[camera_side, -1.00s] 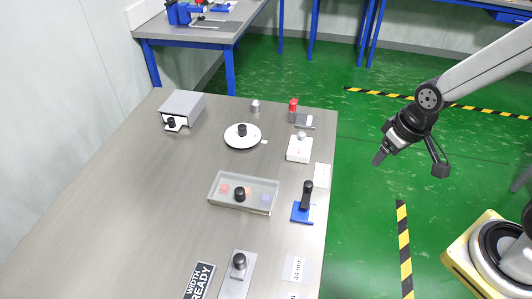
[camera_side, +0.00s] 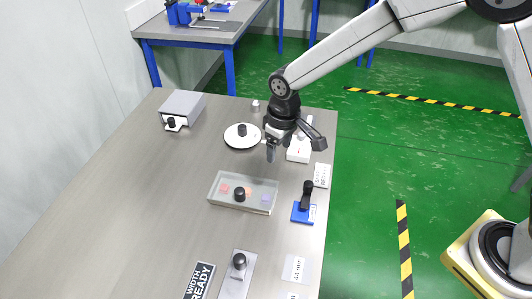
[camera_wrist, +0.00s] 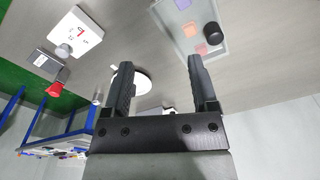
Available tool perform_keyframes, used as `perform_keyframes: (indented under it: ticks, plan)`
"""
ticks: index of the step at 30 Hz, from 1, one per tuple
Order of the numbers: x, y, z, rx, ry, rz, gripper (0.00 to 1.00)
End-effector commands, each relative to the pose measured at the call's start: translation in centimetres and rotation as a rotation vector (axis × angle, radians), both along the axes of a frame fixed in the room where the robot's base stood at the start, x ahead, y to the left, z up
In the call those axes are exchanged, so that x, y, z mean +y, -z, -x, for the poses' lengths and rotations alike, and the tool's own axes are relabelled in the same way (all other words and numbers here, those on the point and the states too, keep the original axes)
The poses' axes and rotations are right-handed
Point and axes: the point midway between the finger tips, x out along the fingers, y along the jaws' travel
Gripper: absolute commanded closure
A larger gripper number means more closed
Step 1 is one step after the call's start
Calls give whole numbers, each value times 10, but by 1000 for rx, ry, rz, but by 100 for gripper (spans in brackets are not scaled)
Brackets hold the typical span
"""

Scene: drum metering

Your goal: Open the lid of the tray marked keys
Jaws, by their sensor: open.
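A shallow grey tray (camera_side: 225,202) with a see-through top lies mid-table in the side view. A black knob (camera_side: 240,194) stands on it, and small red, orange and purple pieces show inside. I cannot read a keys mark on it.
A white disc with a black knob (camera_side: 242,130) is left of my gripper. A white box (camera_side: 298,155) is right of it, partly hidden. A blue-based black lever (camera_side: 307,196) stands right of the tray. A grey box (camera_side: 183,107) is far left. The left table is clear.

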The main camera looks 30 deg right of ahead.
Motion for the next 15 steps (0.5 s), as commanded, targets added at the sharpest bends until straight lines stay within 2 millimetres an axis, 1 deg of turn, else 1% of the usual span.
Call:
perform_keyframes:
  ticks: [1, 3, 6, 9, 12, 15]
  plan:
    - [15, 7, -5, 10, -25, 4, 25]
    - [34, 15, -11, 23, -56, 10, 25]
    - [59, 25, -17, 39, -95, 17, 25]
    - [79, 33, -21, 51, -127, 23, 25]
    - [92, 39, -22, 59, -148, 27, 25]
    - [100, 42, -22, 65, -160, 30, 25]
